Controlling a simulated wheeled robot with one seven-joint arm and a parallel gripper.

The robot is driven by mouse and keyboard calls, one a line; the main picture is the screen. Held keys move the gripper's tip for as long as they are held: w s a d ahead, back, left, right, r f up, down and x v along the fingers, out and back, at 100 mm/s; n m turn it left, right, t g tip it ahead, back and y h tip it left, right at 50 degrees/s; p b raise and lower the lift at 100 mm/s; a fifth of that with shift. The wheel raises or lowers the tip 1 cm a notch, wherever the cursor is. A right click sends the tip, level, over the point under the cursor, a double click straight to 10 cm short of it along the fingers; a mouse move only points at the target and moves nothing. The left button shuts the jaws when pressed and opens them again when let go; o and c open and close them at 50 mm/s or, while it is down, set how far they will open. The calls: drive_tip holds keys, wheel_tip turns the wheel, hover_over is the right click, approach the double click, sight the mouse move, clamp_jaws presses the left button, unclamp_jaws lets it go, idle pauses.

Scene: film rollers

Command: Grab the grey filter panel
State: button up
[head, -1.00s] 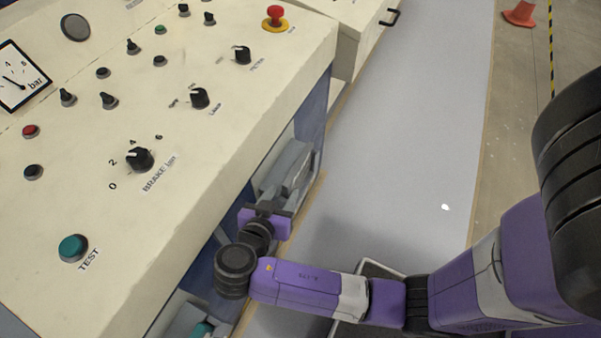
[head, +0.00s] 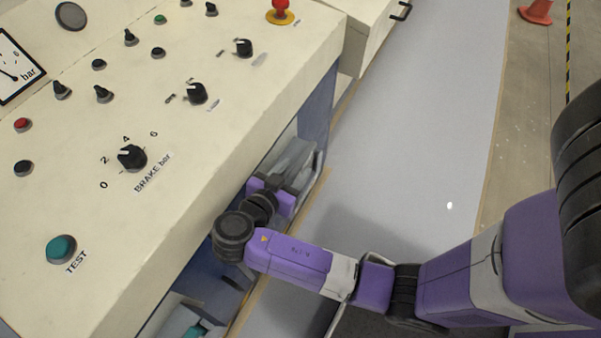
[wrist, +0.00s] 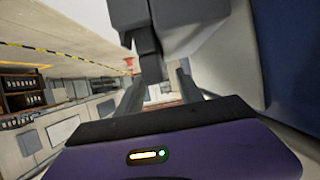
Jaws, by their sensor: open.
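The grey filter panel (head: 296,159) shows in the head view as a grey block in the recess under the console's edge. In the wrist view a large grey block (wrist: 203,22), which looks like the same panel, fills the upper middle. A darker grey bar (wrist: 148,55) extends from it toward my gripper. My gripper (wrist: 158,80) is open, with one finger on each side of this bar. I cannot tell whether either finger touches it. In the head view my gripper (head: 283,182) is close to the panel, its fingers partly hidden.
The cream console (head: 200,130) with knobs and buttons overhangs the recess. A teal part (head: 195,331) shows low under the console. Grey floor (head: 420,130) lies clear to the right. An orange cone (head: 537,12) stands far off.

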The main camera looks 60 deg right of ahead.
sight(307, 160)
drive_tip(key=shift+x, duration=1.75)
clamp_jaws()
drive_tip(key=shift+r, duration=0.1)
